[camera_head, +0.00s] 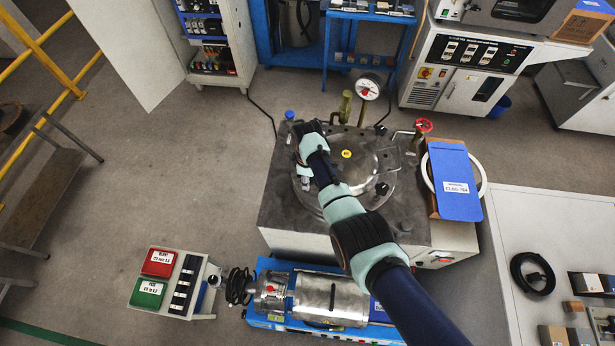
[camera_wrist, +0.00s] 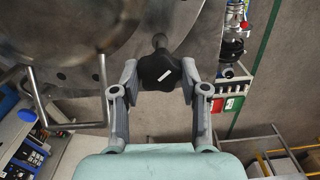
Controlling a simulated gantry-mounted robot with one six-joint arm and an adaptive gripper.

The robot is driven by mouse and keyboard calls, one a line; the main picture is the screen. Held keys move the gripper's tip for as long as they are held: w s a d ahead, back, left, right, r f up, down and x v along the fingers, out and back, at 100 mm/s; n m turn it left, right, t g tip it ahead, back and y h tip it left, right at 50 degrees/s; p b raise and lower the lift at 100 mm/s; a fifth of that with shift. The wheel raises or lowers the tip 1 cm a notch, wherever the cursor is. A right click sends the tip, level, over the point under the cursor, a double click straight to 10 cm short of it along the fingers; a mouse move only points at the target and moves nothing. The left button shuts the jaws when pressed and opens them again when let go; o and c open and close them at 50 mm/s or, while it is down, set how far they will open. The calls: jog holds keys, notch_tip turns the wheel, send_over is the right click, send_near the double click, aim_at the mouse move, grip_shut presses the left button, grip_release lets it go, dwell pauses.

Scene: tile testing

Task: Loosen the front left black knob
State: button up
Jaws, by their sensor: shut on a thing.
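A black star-shaped knob (camera_wrist: 159,69) with a small white mark is between the fingertips of my gripper (camera_wrist: 158,78) in the wrist view. The fingers are shut on it from both sides. It sits on a dark stem at the rim of the round metal lid (camera_wrist: 70,30). In the head view my gripper (camera_head: 305,181) points down at the front left of the lid (camera_head: 362,165), and my gripper and arm hide the knob there. Another black knob (camera_head: 381,188) is at the lid's right side.
A pressure gauge (camera_head: 367,88) stands behind the lid, and a red valve handle (camera_head: 423,125) is at the back right. A blue clipboard (camera_head: 455,182) lies on the right. A metal motor (camera_head: 330,299) and a box with red and green labels (camera_head: 178,281) are in front.

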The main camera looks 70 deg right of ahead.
jog(key=shift+n, duration=0.6)
jog(key=o, duration=1.2)
jog(key=shift+c, duration=0.2)
notch_tip(320, 180, up, 12)
